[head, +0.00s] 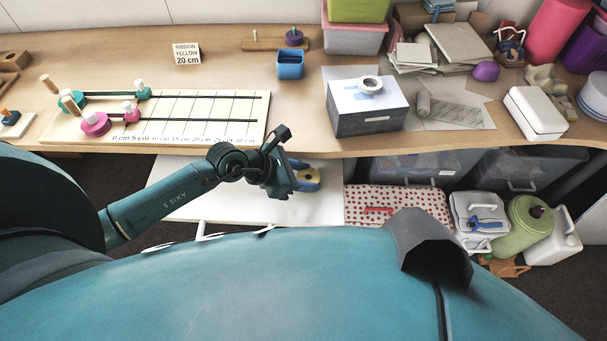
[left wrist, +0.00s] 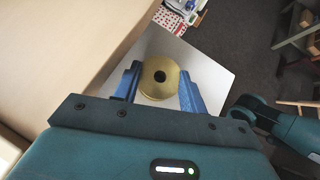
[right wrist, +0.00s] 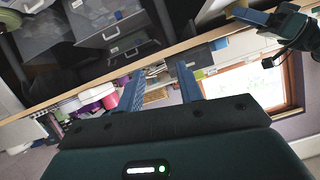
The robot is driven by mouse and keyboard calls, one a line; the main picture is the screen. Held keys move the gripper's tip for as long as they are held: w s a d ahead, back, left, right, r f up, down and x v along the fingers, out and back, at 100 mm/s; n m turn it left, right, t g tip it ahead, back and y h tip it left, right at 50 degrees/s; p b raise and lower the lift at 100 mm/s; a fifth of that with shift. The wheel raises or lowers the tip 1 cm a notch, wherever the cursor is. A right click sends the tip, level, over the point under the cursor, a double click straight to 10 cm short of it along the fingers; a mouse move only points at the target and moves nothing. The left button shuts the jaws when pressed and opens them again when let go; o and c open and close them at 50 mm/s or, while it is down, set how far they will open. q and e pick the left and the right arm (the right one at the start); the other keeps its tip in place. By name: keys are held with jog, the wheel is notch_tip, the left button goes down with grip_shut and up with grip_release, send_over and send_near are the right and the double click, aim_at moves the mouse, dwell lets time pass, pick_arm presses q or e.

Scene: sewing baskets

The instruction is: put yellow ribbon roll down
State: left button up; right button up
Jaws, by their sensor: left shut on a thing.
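The yellow ribbon roll (head: 309,180) is held in my left gripper (head: 301,178), below the front edge of the table, over a white flat surface (head: 240,195). In the left wrist view the roll (left wrist: 160,84) is round, with a dark centre hole, and sits between the two blue fingers (left wrist: 160,90), which are shut on it. The white surface shows behind it. I cannot tell whether the roll touches that surface. My right gripper (right wrist: 160,88) shows in the right wrist view with its fingers apart and nothing between them.
On the table are a ribbon board (head: 190,118) with spools on pegs, a "RIBBON YELLOW 20 cm" card (head: 187,53), a blue cup (head: 290,66) and a grey box (head: 367,110) with a white roll on top. A red-dotted box (head: 398,203) stands below, at right.

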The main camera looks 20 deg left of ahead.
pick_arm(q)
jog(key=o, duration=1)
